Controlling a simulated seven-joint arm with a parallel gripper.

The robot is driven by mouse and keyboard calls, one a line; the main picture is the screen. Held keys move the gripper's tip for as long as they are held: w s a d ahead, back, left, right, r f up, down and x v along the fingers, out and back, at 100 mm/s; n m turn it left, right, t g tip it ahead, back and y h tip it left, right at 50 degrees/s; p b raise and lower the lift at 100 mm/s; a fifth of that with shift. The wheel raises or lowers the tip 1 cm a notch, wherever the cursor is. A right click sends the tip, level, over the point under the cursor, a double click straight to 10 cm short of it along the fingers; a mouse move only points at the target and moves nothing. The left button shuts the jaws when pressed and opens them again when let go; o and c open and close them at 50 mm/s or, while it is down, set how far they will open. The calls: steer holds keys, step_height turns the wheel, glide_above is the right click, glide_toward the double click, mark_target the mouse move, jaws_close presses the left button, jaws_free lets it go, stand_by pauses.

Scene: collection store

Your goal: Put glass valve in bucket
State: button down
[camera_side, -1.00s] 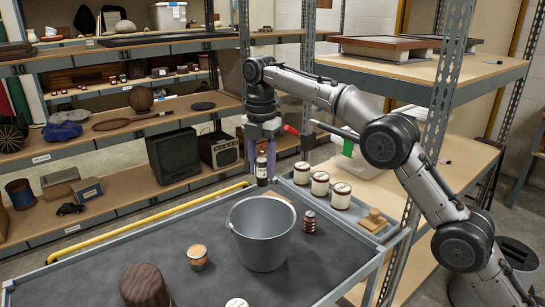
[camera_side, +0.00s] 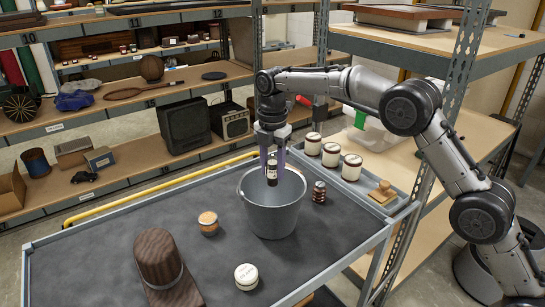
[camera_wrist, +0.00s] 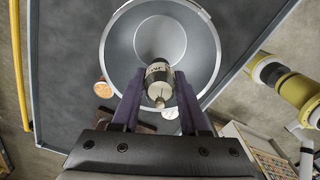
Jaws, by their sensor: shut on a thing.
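The glass valve (camera_side: 272,172) is a small dark cylinder with a pale label. My gripper (camera_side: 272,165) is shut on it, with a purple finger on either side, and holds it upright over the bucket's mouth. The grey metal bucket (camera_side: 272,218) stands on the dark cart top, directly below. The valve's lower end overlaps the bucket's opening in the side view; I cannot tell whether it is below the rim. In the wrist view, the valve (camera_wrist: 158,80) lies between the fingers in front of the round bucket (camera_wrist: 112,55), near the lower part of its opening.
White jars (camera_side: 331,155) and a stamp (camera_side: 382,191) occupy the tray behind.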

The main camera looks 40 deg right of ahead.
steer(key=shift+f, duration=1)
steer(key=shift+c, duration=1.7)
jaws_free()
steer(key=shift+r, duration=3.5)
